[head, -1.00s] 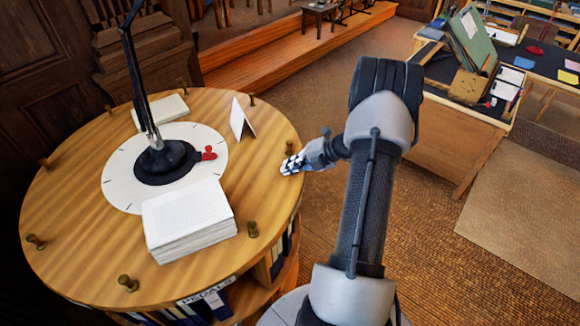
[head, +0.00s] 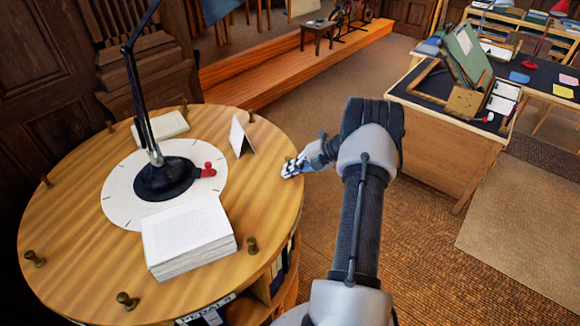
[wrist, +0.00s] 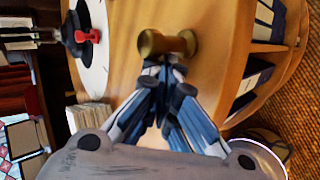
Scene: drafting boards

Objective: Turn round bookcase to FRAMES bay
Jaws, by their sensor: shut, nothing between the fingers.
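The round bookcase (head: 75,225) has a pale wooden top with several upright pegs round its rim. A bay label reading PEDALS (head: 207,305) shows below the front edge; no FRAMES label is visible. My gripper (head: 290,171) is shut and empty at the top's right edge. In the wrist view, my fingertips (wrist: 163,62) are together right beside a brass-coloured peg (wrist: 168,43). I cannot tell whether they touch it. In the head view the gripper mostly hides that peg.
A drafting desk (head: 440,145) stands at right; carpet (head: 330,110) is clear between.

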